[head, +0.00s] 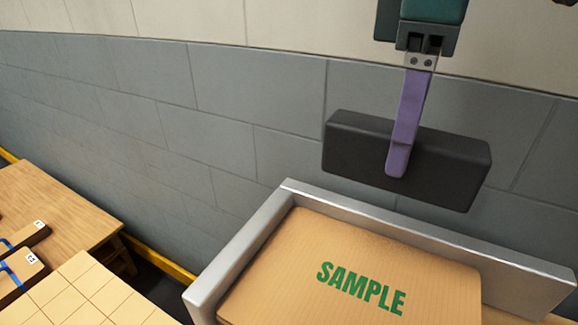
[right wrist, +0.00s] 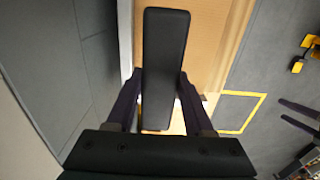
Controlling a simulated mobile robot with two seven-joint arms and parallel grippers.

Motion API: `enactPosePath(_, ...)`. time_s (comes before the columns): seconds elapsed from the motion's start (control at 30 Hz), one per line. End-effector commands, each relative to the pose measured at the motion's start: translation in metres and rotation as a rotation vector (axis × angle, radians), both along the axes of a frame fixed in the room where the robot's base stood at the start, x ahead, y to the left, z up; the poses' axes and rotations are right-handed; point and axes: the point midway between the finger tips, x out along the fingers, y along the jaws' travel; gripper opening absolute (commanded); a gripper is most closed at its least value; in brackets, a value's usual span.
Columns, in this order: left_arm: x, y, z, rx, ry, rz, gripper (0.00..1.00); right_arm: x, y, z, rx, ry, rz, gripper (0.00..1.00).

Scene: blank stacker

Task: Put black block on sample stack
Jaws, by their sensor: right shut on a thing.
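The black block (head: 345,151) is a long dark bar held in the air above the back edge of the sample tray. My right gripper (head: 398,165) comes down from the top and is shut on the block near its middle. In the right wrist view the black block (right wrist: 164,60) stands between the two purple fingers. The sample stack (head: 400,255) shows as a tan board with green SAMPLE lettering, inside a grey metal frame (head: 235,255). The block is apart from the board.
A wooden table (head: 70,195) at the left holds dark-edged wooden pieces (head: 22,265) with blue bands and number tags. A tiled light wooden surface (head: 90,295) is at the lower left. A grey block wall (head: 230,110) stands close behind the frame.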

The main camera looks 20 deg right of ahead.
Motion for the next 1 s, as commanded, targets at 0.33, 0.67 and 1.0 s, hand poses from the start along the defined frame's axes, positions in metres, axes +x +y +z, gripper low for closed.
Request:
enactPosePath(0.33,-0.001,-0.001,-0.004,-0.002,0.001,0.001,0.82,0.000,-0.001,-0.089,-0.001,0.000,-0.003,0.00)
enactPosePath(0.67,-0.001,-0.001,-0.007,-0.005,0.002,0.003,0.82,0.000,0.000,-0.128,-0.001,0.001,-0.004,0.00)
enactPosePath(1.0,-0.001,-0.001,-0.008,-0.004,0.001,0.003,0.82,0.001,-0.001,-0.146,-0.001,-0.003,-0.002,0.00)
